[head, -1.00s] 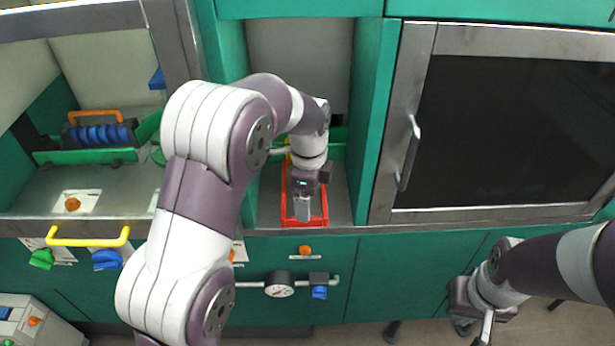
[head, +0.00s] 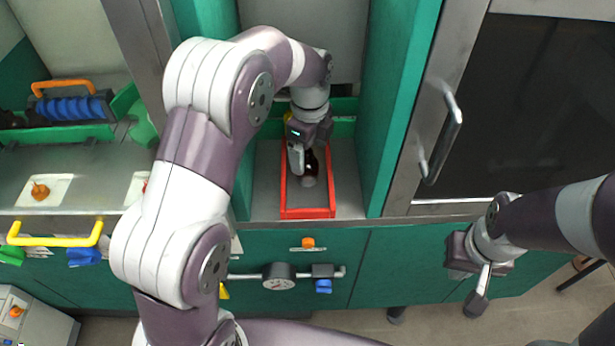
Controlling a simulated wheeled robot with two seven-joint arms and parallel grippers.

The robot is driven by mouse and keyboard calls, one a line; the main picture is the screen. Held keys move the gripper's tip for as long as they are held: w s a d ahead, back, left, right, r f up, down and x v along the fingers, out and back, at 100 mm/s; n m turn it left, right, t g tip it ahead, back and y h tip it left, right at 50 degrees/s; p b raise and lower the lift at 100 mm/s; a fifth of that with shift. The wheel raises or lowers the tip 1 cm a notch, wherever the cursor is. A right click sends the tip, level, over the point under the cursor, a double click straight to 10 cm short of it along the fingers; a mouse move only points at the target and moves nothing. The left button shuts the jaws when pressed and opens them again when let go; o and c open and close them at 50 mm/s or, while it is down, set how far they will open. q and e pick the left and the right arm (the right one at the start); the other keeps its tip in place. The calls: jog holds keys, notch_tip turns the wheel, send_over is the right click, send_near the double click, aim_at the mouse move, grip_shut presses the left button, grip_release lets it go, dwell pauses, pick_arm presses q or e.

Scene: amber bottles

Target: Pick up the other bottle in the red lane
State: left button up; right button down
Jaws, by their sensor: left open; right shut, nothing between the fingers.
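The red lane (head: 307,213) is a red-edged tray on the shelf of the open bay between two green walls. A dark bottle (head: 311,163) with a pale, whitish end stands or leans inside it; its exact tilt is hard to tell. My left gripper (head: 300,165) reaches down into the lane from above, open, with a grey finger close to the bottle's left side. Whether it touches the bottle I cannot tell, and the other finger is mostly hidden. My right gripper (head: 480,295) is shut and empty, low at the right in front of the cabinets.
A dark-windowed door with a metal handle (head: 443,135) closes the right cabinet. At left are a green rack with blue parts (head: 72,106) and a yellow handle (head: 55,234). A gauge (head: 279,277) and pipe lie below the bay.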

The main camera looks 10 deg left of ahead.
aim_at(307, 166)
pick_arm(q)
jog(key=f, duration=0.1)
jog(key=f+b, duration=0.2)
jog(key=shift+w+a+f, duration=0.15)
jog(key=shift+w+a, duration=0.05)
jog(key=shift+w, duration=0.05)
jog(key=shift+s+a+f+p, duration=0.1)
jog(key=shift+s+f+p, duration=0.2)
jog(key=shift+f+p, duration=0.55)
jog(key=shift+f, duration=0.3)
jog(key=shift+w+f, duration=0.1)
jog(key=shift+f, duration=0.05)
jog(key=c, duration=1.2)
pick_arm(e)
jog(key=shift+w+a+f, duration=0.1)
jog(key=shift+f, duration=0.45)
